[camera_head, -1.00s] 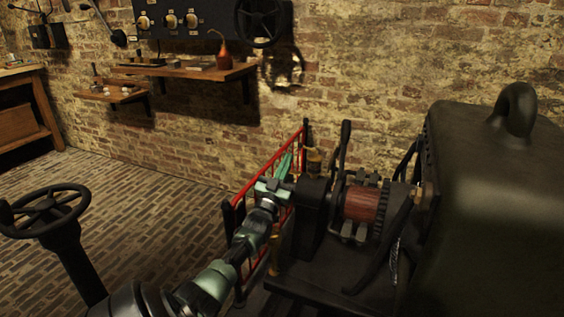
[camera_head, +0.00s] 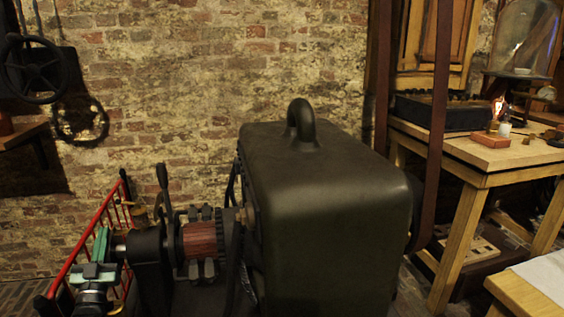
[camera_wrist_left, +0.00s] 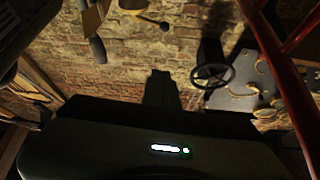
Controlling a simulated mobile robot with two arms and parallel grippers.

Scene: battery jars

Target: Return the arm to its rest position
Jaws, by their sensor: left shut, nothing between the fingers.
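My left gripper (camera_head: 102,246) is at the lower left of the head view, with pale green parts and its fingers together. It holds nothing. It is beside the red railing (camera_head: 77,250) and left of the black machine with a reddish-brown drum (camera_head: 200,240). In the left wrist view, the dark gripper housing with a white light and a green light fills the bottom. My right gripper is not in view.
A large dark metal casing (camera_head: 325,205) with a ring on top stands right of the drum. A wooden table (camera_head: 480,165) with small items is at the right. A brick wall (camera_head: 200,80) runs behind. A black handwheel (camera_head: 32,68) is at the upper left.

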